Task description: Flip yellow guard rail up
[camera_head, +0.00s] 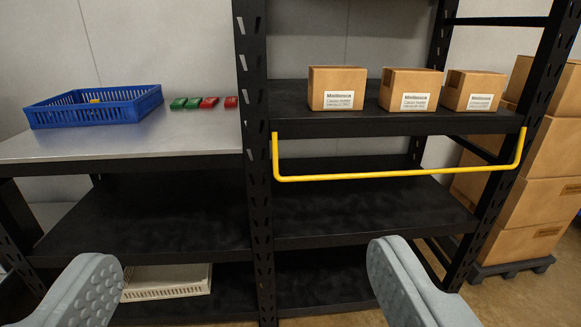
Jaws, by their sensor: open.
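The yellow guard rail (400,174) is a thin U-shaped bar on the front of the black shelf rack. It hangs down below the edge of the upper shelf (400,124), with its two short ends at the rack's uprights. My gripper (235,285) is open and empty, with its two grey padded fingers wide apart at the bottom of the view. It is nearer to me than the rail, and the fingers appear lower in the picture. Nothing touches the rail.
Three cardboard boxes (413,90) stand on the shelf above the rail. At left, a metal worktop (130,142) bears a blue basket (95,106) and several red and green blocks (209,102). A pale crate (167,281) sits low. Stacked cartons (541,190) stand at right.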

